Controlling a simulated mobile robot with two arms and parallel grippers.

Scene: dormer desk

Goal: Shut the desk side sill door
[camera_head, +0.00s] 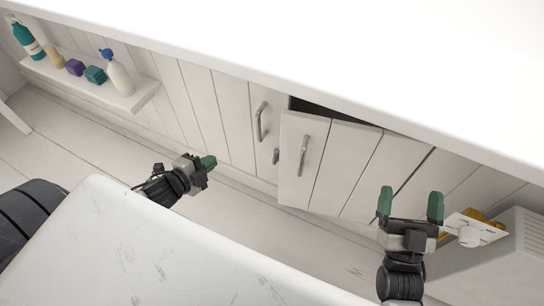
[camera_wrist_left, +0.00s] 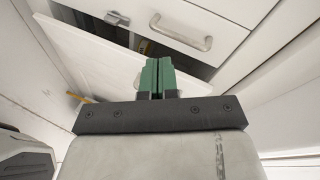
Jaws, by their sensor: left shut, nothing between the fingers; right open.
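The white planked sill door (camera_head: 335,170) stands ajar in the head view. A dark gap shows along its top edge, and its metal bar handle (camera_head: 303,157) is near its left edge. My left gripper (camera_head: 208,162) is shut and empty, to the left of the door and apart from it. In the left wrist view its green fingers (camera_wrist_left: 158,77) are together in front of a dark opening (camera_wrist_left: 125,38), with white panels and a bar handle (camera_wrist_left: 182,33) beyond. My right gripper (camera_head: 411,205) is open and empty, to the right of the door.
Another panel with a handle (camera_head: 260,121) is left of the ajar door. A white shelf (camera_head: 145,93) holds bottles and small boxes at the upper left. A white box (camera_head: 500,262) stands at the right. A white surface (camera_head: 150,250) fills the lower left. Bare floor lies between.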

